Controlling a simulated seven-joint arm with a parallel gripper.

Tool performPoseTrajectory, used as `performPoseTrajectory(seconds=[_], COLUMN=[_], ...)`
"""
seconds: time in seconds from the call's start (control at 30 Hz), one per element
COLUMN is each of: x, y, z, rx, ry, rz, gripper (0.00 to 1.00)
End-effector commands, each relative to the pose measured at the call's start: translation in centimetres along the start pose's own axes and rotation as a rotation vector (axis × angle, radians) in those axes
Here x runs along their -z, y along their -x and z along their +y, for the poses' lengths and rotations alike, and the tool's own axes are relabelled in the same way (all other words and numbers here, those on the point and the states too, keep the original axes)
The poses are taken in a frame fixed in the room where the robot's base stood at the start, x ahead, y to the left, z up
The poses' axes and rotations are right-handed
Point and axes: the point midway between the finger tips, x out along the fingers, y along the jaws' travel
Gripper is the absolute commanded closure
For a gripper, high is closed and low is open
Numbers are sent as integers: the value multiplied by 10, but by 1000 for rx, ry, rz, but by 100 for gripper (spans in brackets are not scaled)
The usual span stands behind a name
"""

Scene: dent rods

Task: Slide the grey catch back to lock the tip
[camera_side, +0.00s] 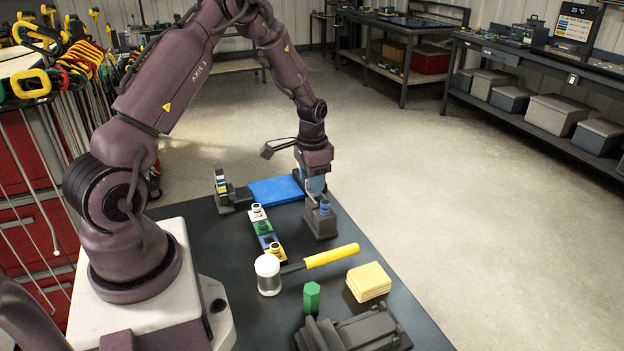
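My gripper (315,190) points down over a dark grey block-like holder (319,222) near the far right part of the bench. A light blue piece (315,184) shows at the end of my wrist, and a darker blue piece (325,208) shows at the top of the holder, close to the fingers. The fingers are small and dark here, so I cannot tell whether they are open or shut, or whether they touch anything. I cannot make out the grey catch or the tip as separate parts.
A rack of coloured pieces (263,228) stands left of the holder. A mallet (330,256), yellow pads (369,281), a green hexagonal piece (311,297) and a dark vise-like device (362,332) lie nearer. A blue mat (274,191) and a small stand (226,196) lie behind.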

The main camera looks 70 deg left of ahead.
Motion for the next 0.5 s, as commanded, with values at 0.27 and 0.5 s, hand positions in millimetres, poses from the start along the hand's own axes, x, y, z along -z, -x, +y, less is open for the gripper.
performPoseTrajectory(seconds=[0.27, 0.5], x=[0, 0], y=[-2, -1], z=[0, 0], rx=[1, 1], ry=[0, 0], rz=[1, 1], gripper=[62, 100])
